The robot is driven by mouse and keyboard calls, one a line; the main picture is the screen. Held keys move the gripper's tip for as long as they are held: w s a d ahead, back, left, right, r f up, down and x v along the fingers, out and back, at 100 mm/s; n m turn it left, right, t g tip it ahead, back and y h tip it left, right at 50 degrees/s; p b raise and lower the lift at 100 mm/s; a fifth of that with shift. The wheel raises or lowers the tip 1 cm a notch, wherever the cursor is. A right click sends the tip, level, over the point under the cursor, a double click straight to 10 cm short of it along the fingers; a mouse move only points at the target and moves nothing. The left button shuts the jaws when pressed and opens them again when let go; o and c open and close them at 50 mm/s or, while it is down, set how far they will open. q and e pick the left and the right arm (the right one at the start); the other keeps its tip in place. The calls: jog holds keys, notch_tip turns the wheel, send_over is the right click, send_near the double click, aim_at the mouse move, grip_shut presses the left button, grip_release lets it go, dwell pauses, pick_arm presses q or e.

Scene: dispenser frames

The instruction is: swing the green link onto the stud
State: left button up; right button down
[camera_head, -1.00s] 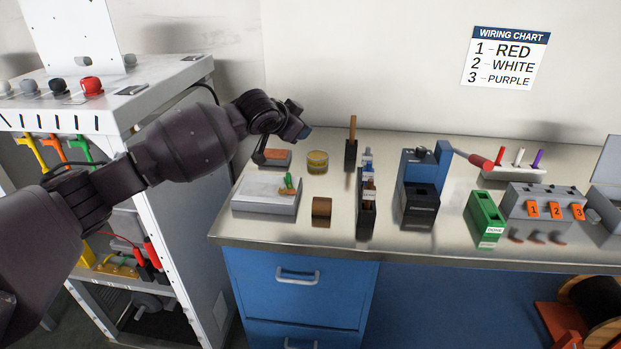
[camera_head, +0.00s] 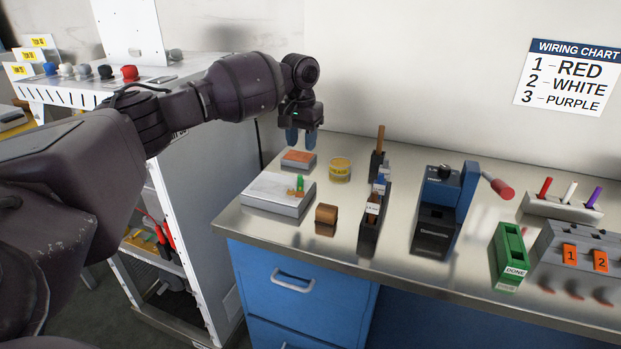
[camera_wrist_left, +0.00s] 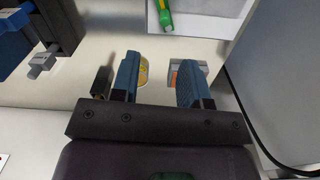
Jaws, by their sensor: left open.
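The green link (camera_head: 300,183) is a small green piece on top of a flat grey-white box (camera_head: 262,193) at the left of the bench. A small tan piece is beside it; I cannot tell whether this is the stud. In the left wrist view the green link (camera_wrist_left: 165,14) shows at the top edge, partly cut off, on the pale box top. My left gripper (camera_head: 301,140) points down above the back of the bench, behind the box and apart from the link. Its blue fingers are open and empty, also in the left wrist view (camera_wrist_left: 158,80). My right gripper is out of view.
An orange-topped grey block (camera_head: 298,159) and a yellow tin (camera_head: 340,169) stand below and near my left gripper. A brown block (camera_head: 326,215), dark holder (camera_head: 370,228), blue-and-black device (camera_head: 440,205) and green DONE box (camera_head: 510,250) stand to the right. A wall is behind.

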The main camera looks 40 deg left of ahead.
aim_at(300, 176)
pick_arm(q)
jog(key=shift+s+a+f, duration=0.2)
jog(key=shift+a, duration=0.1)
jog(key=shift+a+f, duration=0.1)
jog(key=shift+f, duration=0.25)
notch_tip(300, 176, down, 9)
jog(key=shift+r+b, duration=0.1)
jog(key=shift+b, duration=0.9)
jog(key=shift+f, duration=0.45)
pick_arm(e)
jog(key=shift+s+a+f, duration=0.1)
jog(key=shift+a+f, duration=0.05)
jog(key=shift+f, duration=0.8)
pick_arm(q)
jog(key=shift+c, duration=0.3)
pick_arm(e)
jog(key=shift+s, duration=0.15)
pick_arm(q)
grip_shut()
jog(key=shift+d, duration=0.2)
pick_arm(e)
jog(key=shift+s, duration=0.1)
